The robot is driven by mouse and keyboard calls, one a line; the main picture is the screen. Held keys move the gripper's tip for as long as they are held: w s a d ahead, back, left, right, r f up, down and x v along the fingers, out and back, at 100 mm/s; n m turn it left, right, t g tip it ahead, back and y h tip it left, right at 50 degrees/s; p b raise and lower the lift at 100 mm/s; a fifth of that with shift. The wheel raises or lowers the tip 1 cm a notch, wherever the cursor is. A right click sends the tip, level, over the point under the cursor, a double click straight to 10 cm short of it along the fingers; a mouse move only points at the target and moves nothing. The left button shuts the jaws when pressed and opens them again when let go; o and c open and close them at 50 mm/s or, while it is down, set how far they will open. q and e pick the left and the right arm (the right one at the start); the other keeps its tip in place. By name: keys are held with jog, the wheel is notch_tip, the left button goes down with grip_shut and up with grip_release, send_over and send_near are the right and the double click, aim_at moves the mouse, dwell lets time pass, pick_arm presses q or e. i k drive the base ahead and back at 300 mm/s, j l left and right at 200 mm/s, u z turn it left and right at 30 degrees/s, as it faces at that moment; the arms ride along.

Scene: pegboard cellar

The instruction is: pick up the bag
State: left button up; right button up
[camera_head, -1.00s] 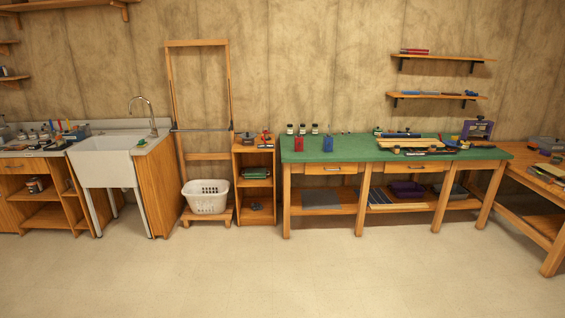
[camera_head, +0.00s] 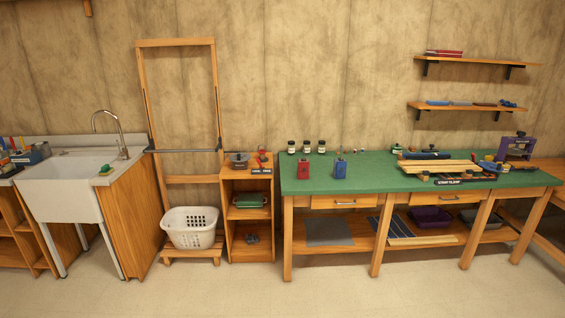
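I cannot make out a bag for certain in the head view. The white basket (camera_head: 191,229) stands on a low wooden stand, and its contents are not clear. A dark green bundle (camera_head: 249,201) lies on the middle shelf of the small wooden cabinet (camera_head: 229,220); I cannot tell what it is. Neither of my grippers is in view.
A green-topped workbench (camera_head: 372,172) with bottles, tins and tools stands right of the cabinet. A white sink (camera_head: 60,192) stands at the left. Two wall shelves (camera_head: 468,106) hang above the bench. Some bare floor (camera_head: 330,295) shows in front.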

aim_at(303, 164)
jog(key=i, duration=0.8)
jog(key=i+z, duration=0.1)
jog(key=i, duration=0.7)
jog(key=i+j, duration=0.15)
jog(key=i, duration=0.65)
jog(key=i+j+z, duration=0.1)
jog(key=i, duration=0.7)
